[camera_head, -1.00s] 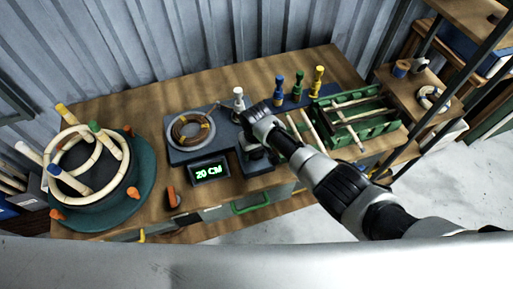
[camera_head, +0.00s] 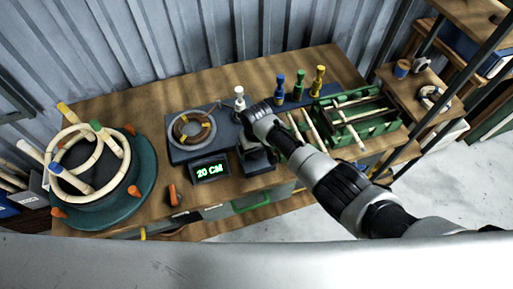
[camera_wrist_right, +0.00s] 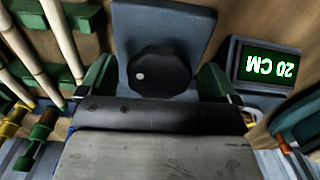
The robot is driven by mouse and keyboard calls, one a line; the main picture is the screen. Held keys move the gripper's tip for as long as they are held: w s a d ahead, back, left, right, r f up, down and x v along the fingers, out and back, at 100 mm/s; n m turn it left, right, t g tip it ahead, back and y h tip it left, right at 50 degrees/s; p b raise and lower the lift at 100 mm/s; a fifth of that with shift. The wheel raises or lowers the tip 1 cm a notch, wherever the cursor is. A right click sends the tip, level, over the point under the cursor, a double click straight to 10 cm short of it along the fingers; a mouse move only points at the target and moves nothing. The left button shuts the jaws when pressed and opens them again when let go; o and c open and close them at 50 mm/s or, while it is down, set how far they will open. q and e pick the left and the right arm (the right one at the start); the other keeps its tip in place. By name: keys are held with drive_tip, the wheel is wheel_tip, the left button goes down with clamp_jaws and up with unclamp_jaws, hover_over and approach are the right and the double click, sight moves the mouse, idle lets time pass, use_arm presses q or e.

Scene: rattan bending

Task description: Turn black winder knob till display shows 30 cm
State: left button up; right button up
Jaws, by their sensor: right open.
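The black winder knob (camera_wrist_right: 160,72) is round with a pale dot at its left, mounted on a blue-grey plate. In the right wrist view, my right gripper (camera_wrist_right: 156,82) is open, with one finger on each side of the knob and visible gaps to it. In the head view my right gripper (camera_head: 257,152) hangs over the right part of the winder base (camera_head: 178,156), and its hand hides the knob. The display (camera_head: 210,171) reads 20 CM in green; in the wrist view the display (camera_wrist_right: 265,65) appears upside down. My left gripper is out of view.
A brown coil (camera_head: 192,129) sits on the winder. A green crate (camera_head: 378,128) with sticks is right. A round green stand (camera_head: 142,190) with a rattan ring is left.

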wheel_tip(320, 180, up, 11)
idle(0.6)
drive_tip(key=shift+f, duration=0.2)
